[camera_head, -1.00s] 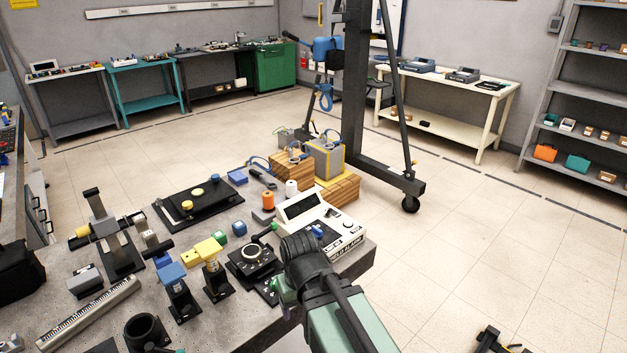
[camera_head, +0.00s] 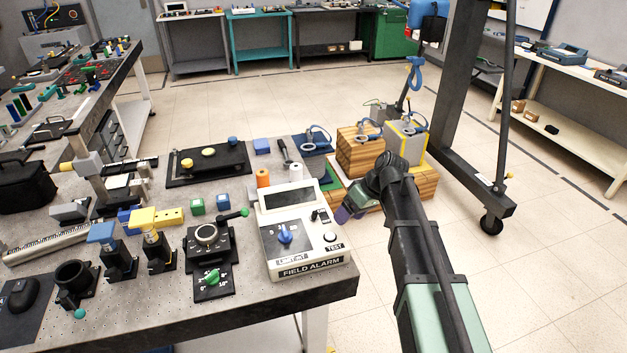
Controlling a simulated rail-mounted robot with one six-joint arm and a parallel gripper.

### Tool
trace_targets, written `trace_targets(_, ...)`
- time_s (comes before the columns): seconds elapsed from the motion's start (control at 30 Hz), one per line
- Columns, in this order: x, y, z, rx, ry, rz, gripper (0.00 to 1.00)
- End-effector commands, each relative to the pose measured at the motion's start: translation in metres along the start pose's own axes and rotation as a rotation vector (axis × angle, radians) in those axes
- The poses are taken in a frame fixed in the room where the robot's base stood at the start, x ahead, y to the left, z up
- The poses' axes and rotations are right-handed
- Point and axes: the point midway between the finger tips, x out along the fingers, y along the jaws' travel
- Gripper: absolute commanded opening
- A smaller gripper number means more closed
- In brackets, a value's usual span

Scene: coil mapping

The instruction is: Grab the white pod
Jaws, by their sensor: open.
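A small white upright cylinder (camera_head: 296,172), the only pod-like white piece I make out, stands on the grey bench behind the white field alarm box. Its lower part is hidden by the box's raised display. An orange cylinder (camera_head: 263,179) stands just left of it. My gripper (camera_head: 346,213) is to the right of the alarm box, near the bench's right edge and in front of the wooden blocks. It is apart from the white cylinder, open, and seems to hold nothing. My own wrist hides part of it.
The field alarm box (camera_head: 295,266) stands between the bench front and the white cylinder. Wooden blocks (camera_head: 358,152) and a grey yellow-edged cube (camera_head: 404,146) are behind my wrist. A black hoist frame (camera_head: 456,110) rises on the right.

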Motion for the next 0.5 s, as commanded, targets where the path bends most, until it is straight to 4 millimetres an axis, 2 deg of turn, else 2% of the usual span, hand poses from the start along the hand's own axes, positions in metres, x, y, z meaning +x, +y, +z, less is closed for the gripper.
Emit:
trace_targets(0.03, 0.012, 0.022, -0.029, -0.09, 0.045, -0.051, 0.73)
trace_targets(0.2, 0.022, 0.064, -0.119, -0.466, 0.273, -0.212, 0.73)
trace_targets(0.3, 0.021, 0.085, -0.165, -0.664, 0.422, -0.264, 0.73)
trace_targets(0.4, 0.016, 0.099, -0.197, -0.809, 0.546, -0.287, 0.73)
trace_targets(0.5, 0.011, 0.1, -0.207, -0.868, 0.6, -0.291, 0.73)
